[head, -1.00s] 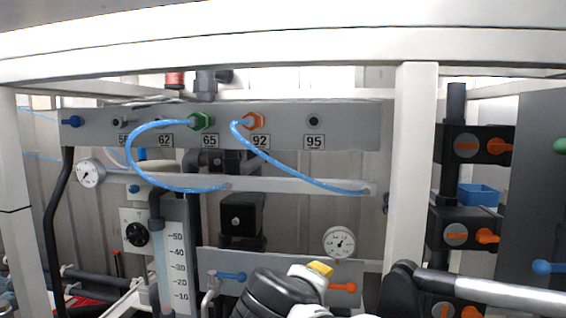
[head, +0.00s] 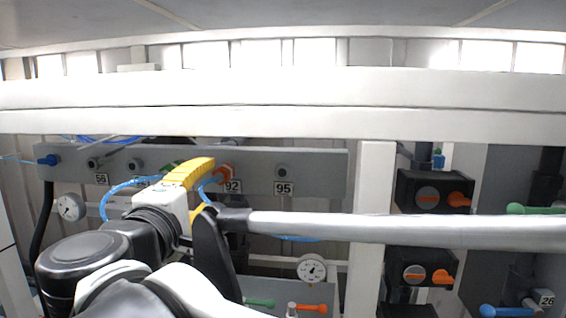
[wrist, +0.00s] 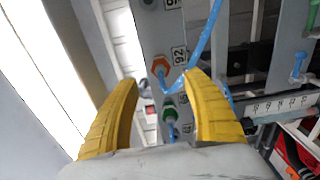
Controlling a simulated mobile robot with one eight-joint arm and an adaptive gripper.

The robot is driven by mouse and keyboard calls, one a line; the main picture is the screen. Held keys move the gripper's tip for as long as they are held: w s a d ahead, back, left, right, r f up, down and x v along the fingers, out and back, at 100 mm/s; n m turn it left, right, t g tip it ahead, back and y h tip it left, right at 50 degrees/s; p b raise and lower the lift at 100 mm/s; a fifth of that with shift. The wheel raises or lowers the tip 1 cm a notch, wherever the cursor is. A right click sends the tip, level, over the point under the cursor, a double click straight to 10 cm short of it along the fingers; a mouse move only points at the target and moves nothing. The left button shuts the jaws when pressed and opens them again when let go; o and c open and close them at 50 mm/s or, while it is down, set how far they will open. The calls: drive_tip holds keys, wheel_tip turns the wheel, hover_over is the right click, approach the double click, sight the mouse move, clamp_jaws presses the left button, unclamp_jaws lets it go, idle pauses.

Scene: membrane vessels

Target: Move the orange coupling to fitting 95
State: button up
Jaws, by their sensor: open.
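The orange coupling (head: 227,171) sits on the grey panel at fitting 92, with a blue hose running from it. It also shows in the wrist view (wrist: 161,66), ahead of and between my fingertips. Fitting 95 (head: 283,171) is a bare dark port to its right, above its label. My gripper (head: 200,182) has yellow fingers and is open and empty in the wrist view (wrist: 163,82). It is close to the panel, apart from the orange coupling as far as I can tell. In the head view it partly hides the green coupling (head: 172,166).
The green coupling, also in the wrist view (wrist: 168,112), sits close to the orange one. Blue hoses loop below the panel (head: 320,175). A white frame post (head: 372,230) stands right of the panel, and a white beam (head: 280,120) crosses above it.

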sight(217, 179)
drive_tip(key=shift+w+d, duration=0.2)
drive_tip(key=shift+w, duration=2.1)
drive_tip(key=shift+w+d, duration=0.15)
drive_tip(key=shift+w, duration=2.1)
drive_tip(key=shift+b, duration=0.3)
drive_tip(key=shift+s, duration=0.1)
clamp_jaws()
drive_tip(key=shift+s+f, duration=0.15)
drive_tip(key=shift+s, duration=0.05)
drive_tip(key=shift+s+a, duration=0.15)
drive_tip(key=shift+s, duration=1.25)
drive_tip(key=shift+s+a, duration=0.1)
drive_tip(key=shift+s, duration=1.25)
